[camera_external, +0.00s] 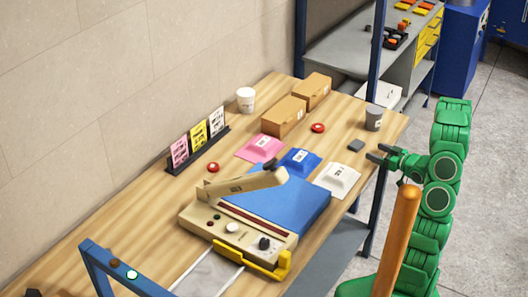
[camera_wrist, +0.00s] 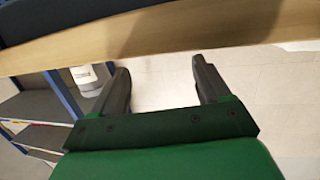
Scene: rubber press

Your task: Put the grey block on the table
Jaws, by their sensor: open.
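The small dark grey block (camera_external: 356,145) lies on the wooden table (camera_external: 130,215) near its right edge, in front of a grey cup (camera_external: 373,118). My gripper (camera_external: 376,153) is open and empty at that edge, just right of the block and apart from it. In the wrist view my two dark fingers (camera_wrist: 160,65) stand wide apart with only floor between them. The table's wooden edge (camera_wrist: 150,45) crosses the top of the wrist view. I cannot make out the block there.
A press with a blue plate (camera_external: 275,205) stands mid-table. White (camera_external: 338,180), blue (camera_external: 299,161) and pink (camera_external: 260,149) pieces lie behind it. Cardboard boxes (camera_external: 284,117), a red button (camera_external: 318,128) and a white cup (camera_external: 246,99) stand farther back. Bare wood surrounds the block.

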